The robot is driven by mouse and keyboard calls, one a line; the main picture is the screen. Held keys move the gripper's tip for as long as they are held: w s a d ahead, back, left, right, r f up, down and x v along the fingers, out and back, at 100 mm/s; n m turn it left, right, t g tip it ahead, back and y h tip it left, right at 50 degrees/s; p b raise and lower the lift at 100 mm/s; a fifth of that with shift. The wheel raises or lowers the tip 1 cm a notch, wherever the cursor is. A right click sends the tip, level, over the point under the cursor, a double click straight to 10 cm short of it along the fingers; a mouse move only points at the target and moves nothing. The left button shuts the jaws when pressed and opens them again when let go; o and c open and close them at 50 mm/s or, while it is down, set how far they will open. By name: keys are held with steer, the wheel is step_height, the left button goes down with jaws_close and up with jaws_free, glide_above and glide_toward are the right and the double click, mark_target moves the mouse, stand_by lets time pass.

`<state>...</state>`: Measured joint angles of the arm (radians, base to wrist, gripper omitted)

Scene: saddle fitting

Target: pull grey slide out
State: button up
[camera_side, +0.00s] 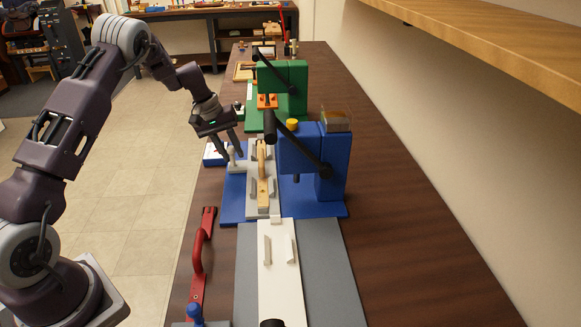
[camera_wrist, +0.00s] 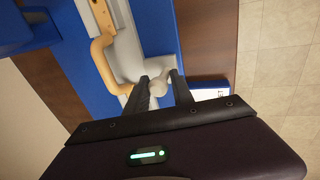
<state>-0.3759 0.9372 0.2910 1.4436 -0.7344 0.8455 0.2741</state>
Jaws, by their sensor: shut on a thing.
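The grey slide (camera_side: 264,180) lies on the blue base plate (camera_side: 232,208) of the blue press (camera_side: 325,160). A tan wooden handle piece (camera_side: 262,175) sits lengthwise on the slide between its rails. A pale round knob (camera_side: 232,157) stands at the slide's left side. My gripper (camera_side: 233,158) reaches down from the upper left and is shut on this knob. In the wrist view the knob (camera_wrist: 158,87) is between the two dark fingers, with the slide (camera_wrist: 128,55) and the tan handle (camera_wrist: 101,50) to its left.
A green press (camera_side: 285,85) stands behind the blue one. A white board with rails (camera_side: 279,260) lies in front on a grey plate. A red handle (camera_side: 198,265) lies front left. A white box with blue (camera_side: 214,154) sits beside my gripper. The table's right side is clear.

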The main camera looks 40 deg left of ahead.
steer(key=shift+s+a, duration=0.95)
steer(key=shift+s, duration=0.3)
steer(key=shift+s+a+r, duration=0.1)
steer(key=shift+s+a, duration=0.4)
steer(key=shift+a, duration=0.25)
steer(key=shift+o, duration=0.3)
steer(key=shift+a, duration=0.1)
steer(key=shift+o, duration=0.4)
steer(key=shift+s+a, duration=0.1)
steer(key=shift+a, duration=0.05)
steer(key=o, duration=0.7)
steer(key=shift+d, duration=0.2)
